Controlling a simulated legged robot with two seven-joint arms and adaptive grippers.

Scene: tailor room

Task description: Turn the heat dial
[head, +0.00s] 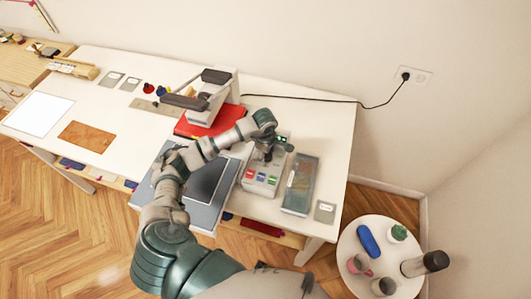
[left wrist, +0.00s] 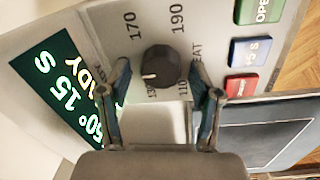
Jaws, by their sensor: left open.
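The heat dial (left wrist: 158,67) is a round dark knob on a light control panel, ringed by temperature numbers such as 170, 190 and 110. A short white mark on the dial points to the left in the left wrist view. My left gripper (left wrist: 160,78) is open, with one finger on each side of the dial; I cannot tell whether either finger touches it. In the head view my left gripper (head: 266,152) is over the heat press's control box (head: 262,177) and hides the dial. My right gripper is not in view.
A green-lit display (left wrist: 62,105) and coloured buttons (left wrist: 249,51) flank the dial. The heat press (head: 205,103) with a red pad stands behind the arm. A flat tray (head: 301,184) lies right of the box.

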